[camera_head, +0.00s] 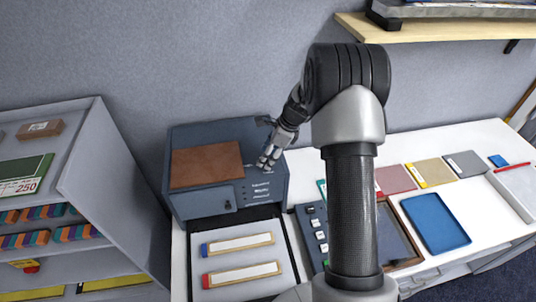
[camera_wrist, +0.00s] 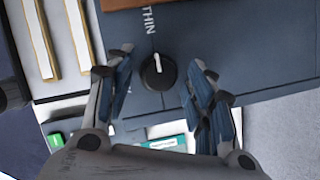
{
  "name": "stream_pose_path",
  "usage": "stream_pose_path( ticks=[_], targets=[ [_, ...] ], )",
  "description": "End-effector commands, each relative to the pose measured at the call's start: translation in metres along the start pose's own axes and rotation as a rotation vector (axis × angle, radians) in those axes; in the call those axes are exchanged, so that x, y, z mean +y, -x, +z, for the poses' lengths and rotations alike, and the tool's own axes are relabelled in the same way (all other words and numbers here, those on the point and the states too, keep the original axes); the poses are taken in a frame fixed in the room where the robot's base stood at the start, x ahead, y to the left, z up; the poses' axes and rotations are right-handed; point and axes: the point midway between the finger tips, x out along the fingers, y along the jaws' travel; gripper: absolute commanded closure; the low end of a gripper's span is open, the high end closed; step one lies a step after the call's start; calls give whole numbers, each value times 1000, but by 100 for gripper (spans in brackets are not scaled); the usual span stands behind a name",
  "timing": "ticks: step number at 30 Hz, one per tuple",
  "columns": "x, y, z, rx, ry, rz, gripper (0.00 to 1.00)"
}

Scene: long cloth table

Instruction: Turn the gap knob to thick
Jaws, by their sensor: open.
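The gap knob (camera_wrist: 160,80) is a round black dial with a white pointer mark, on the blue-grey machine's panel. Its pointer faces roughly toward the printed word THIN (camera_wrist: 149,20) in the wrist view. I cannot see a THICK label. The machine (camera_head: 181,141) stands on the table against the wall, with a brown panel (camera_head: 206,164) on top. My gripper (camera_wrist: 161,57) is open, with one finger on each side of the knob and visible gaps between. In the head view my gripper (camera_head: 270,160) is over the machine's right part, and the knob cannot be made out there.
A tray with two labelled strips (camera_head: 240,244) lies in front of the machine. A dark keypad (camera_head: 312,228) and a blue tray (camera_head: 436,224) lie to the right. A grey shelf unit (camera_head: 122,190) stands close on the left. A wall shelf (camera_head: 440,30) hangs upper right.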

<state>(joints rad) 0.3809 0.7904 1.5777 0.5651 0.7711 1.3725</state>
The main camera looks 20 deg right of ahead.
Motion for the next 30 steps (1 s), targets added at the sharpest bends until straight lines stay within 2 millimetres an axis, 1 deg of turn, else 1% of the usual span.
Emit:
stream_pose_path(
  ticks=[8,27,30],
  targets=[
    [0,-1,0,0,0,-1,51],
    [0,-1,0,0,0,0,94],
    [0,-1,0,0,2,1,94]
  ],
)
